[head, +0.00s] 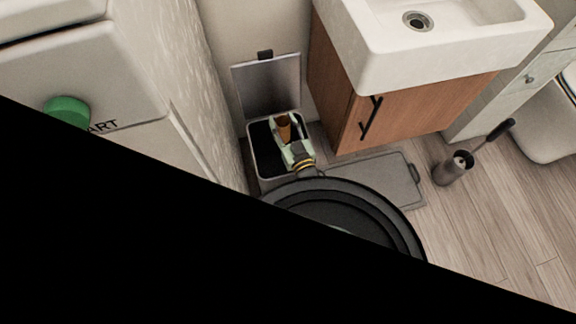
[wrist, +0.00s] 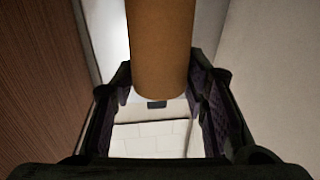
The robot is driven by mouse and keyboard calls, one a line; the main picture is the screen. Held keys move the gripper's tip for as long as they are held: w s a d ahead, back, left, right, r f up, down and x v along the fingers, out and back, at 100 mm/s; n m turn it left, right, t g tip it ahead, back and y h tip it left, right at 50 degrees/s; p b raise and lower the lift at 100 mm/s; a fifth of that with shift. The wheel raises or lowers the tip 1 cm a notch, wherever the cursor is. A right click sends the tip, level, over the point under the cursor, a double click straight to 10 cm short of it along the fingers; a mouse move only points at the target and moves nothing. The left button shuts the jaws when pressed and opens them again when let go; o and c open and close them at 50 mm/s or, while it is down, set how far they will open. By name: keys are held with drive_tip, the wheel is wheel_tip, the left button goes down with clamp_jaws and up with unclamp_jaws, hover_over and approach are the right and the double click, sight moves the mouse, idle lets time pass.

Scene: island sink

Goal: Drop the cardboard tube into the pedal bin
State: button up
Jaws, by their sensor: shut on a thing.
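The brown cardboard tube (head: 284,124) is held between the fingers of my gripper (head: 285,122), which is shut on it. In the head view, tube and gripper appear over the open mouth of the pedal bin (head: 252,158). The bin's grey lid (head: 270,86) stands up, open, at the back. In the wrist view, the tube (wrist: 160,50) runs from the top edge down between the two dark fingers of my gripper (wrist: 160,95). The tube's height relative to the bin rim cannot be told.
A wooden cabinet (head: 405,115) with a white basin (head: 450,50) stands right of the bin. A pale wall (head: 190,80) is close on the left. A grey flat scale-like slab (head: 375,180) and a toilet brush holder (head: 453,168) are on the floor. Black hides the lower left.

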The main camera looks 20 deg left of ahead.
drive_tip(key=shift+f, duration=0.15)
drive_tip(key=o, duration=0.8)
drive_tip(key=shift+o, duration=0.2)
wheel_tip(320, 180, up, 10)
idle(0.6)
